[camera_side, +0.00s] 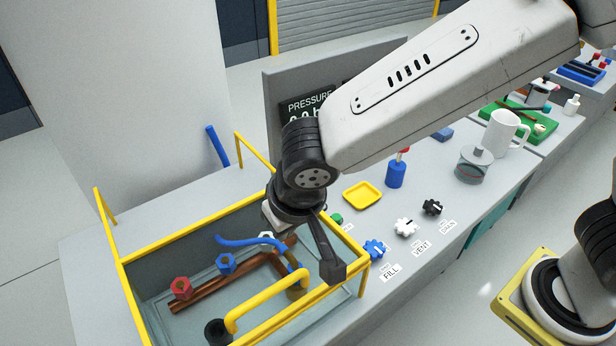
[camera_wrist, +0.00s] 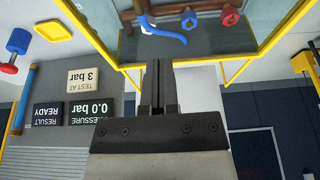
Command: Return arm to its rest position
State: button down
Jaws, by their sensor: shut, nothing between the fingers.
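My gripper (camera_side: 333,272) hangs from my bent arm over the right part of a yellow-framed tank (camera_side: 185,230). Its fingers point down and are shut with nothing between them. In the wrist view, the closed fingers of my gripper (camera_wrist: 159,72) stand at the middle, and the tank's yellow frame (camera_wrist: 285,25) shows at the top. Inside the tank are a brown pipe (camera_side: 210,290), a red fitting (camera_side: 181,287), a blue fitting (camera_side: 226,264) and a curved blue piece (camera_side: 243,241). My gripper hides part of the tank's right side.
Blue FILL (camera_side: 374,249), white VENT (camera_side: 405,227) and black (camera_side: 432,208) knobs line the bench. A yellow tray (camera_side: 363,196), white mug (camera_side: 503,133) and pressure display (camera_wrist: 91,111) reading 0.0 bar stand farther off.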

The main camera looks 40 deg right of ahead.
jog(key=s+d+f, duration=0.2)
jog(key=d, duration=1.2)
jog(key=s+d+f+g, duration=0.1)
jog(key=s+d+f, duration=0.1)
jog(key=d, duration=1.1)
jog(key=shift+s+d+f, duration=0.25)
jog(key=shift+d+f, duration=0.1)
jog(key=shift+f, duration=0.35)
